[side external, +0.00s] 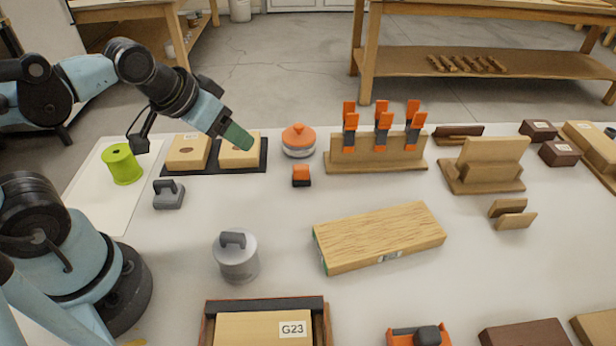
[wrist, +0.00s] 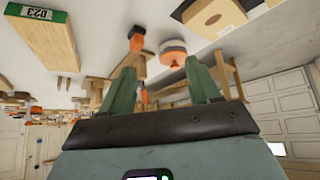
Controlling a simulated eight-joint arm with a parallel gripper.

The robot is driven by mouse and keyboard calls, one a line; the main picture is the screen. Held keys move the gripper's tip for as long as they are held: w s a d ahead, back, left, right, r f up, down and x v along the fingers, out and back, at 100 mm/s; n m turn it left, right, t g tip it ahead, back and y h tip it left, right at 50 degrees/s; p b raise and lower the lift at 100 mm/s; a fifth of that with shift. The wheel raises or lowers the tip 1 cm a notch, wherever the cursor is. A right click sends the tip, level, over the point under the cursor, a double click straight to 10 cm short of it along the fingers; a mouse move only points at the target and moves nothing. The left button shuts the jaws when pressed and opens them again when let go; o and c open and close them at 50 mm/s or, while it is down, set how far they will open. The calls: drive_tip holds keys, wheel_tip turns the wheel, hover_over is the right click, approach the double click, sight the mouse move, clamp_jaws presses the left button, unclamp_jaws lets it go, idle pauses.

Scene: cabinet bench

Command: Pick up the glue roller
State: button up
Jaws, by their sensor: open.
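I cannot tell for sure which thing is the glue roller. A small orange and black piece (side external: 301,176) lies mid-bench, and an orange and black tool (side external: 420,336) is cut off by the bottom edge. My gripper (side external: 240,138) hangs over the dark tray at the back left, tilted down to the right. In the wrist view my gripper (wrist: 160,68) has its two green fingers apart with nothing held between them. The small orange and black piece (wrist: 136,38) and an orange-topped round pot (wrist: 173,52) show beyond the fingertips.
The round pot (side external: 298,142) stands right of the dark tray (side external: 257,168) with pale blocks. A grey canister (side external: 236,258), grey handled block (side external: 169,194), green spool (side external: 122,165), wooden board (side external: 380,238) and orange clamps on a stand (side external: 375,158) surround clear bench.

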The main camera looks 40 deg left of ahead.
drive_tip(key=w+d+r+n+g+h, duration=0.1)
drive_tip(key=w+d+n+g+h, duration=0.25)
drive_tip(key=d, duration=0.55)
drive_tip(key=n+g+h, duration=0.5)
drive_tip(key=g+h, duration=0.1)
drive_tip(key=g, duration=0.7)
approach(427, 327)
drive_tip(key=shift+s+d+f, duration=0.25)
drive_tip(key=shift+d+f, duration=0.05)
drive_tip(key=shift+f, duration=0.35)
drive_tip(key=x, duration=1.1)
drive_tip(key=shift+s+d+r, duration=0.1)
drive_tip(key=shift+s, duration=0.05)
drive_tip(key=c, duration=1.1)
